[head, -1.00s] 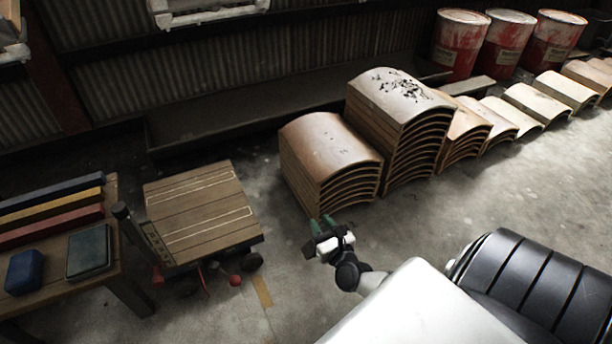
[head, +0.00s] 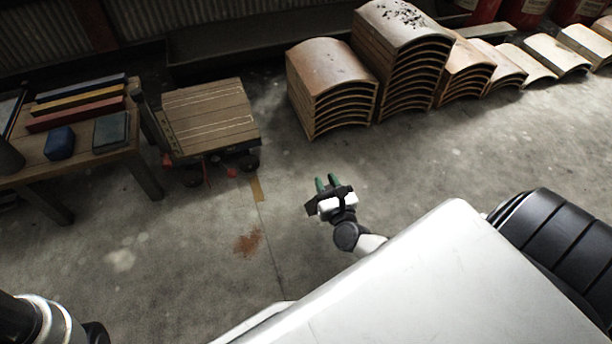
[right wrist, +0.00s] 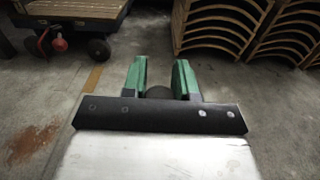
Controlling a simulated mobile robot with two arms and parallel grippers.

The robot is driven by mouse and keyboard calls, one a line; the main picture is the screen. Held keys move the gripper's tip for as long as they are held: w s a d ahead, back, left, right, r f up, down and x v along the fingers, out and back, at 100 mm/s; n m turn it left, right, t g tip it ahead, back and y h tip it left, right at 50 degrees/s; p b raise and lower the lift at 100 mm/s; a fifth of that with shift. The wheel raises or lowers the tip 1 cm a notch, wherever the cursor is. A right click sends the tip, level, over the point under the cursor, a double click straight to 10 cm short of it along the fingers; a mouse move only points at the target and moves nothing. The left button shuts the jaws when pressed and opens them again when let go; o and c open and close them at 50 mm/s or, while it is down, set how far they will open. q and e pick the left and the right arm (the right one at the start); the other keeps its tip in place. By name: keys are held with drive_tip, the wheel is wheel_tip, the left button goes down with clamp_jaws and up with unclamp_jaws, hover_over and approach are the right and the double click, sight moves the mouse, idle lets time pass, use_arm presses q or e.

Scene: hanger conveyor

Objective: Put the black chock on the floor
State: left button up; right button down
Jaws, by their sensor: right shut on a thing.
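My right gripper (head: 327,184) is in the middle of the head view, above bare concrete floor (head: 290,230). Its two green fingers also show in the right wrist view (right wrist: 160,78), pointing away from the camera. They are shut on a small dark rounded thing (right wrist: 158,92), which I take for the black chock. Most of it is hidden behind the black gripper plate, and it cannot be made out clearly in the head view. I cannot tell its exact height above the floor. My left gripper is not in view; only a part of that arm shows at the lower left.
A wooden cart (head: 210,115) stands left of my right gripper, beside a table (head: 110,160) with colored bars and boxes. Stacks of curved wooden panels (head: 330,110) stand behind the gripper. The floor around it is clear, with a rusty stain (head: 248,241) to the left.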

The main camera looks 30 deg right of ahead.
drive_tip(key=w+a+f+b, duration=0.1)
drive_tip(key=w+f+b, duration=0.1)
drive_tip(key=f, duration=0.1)
drive_tip(key=w+a+f+b, duration=0.1)
drive_tip(key=w+f+b, duration=0.2)
drive_tip(key=w+a+f+b, duration=0.1)
drive_tip(key=w+f+b, duration=0.2)
drive_tip(key=shift+w+f, duration=0.1)
drive_tip(key=shift+f, duration=0.2)
drive_tip(key=shift+r, duration=0.15)
drive_tip(key=c, duration=0.9)
unclamp_jaws()
drive_tip(key=shift+o, duration=0.2)
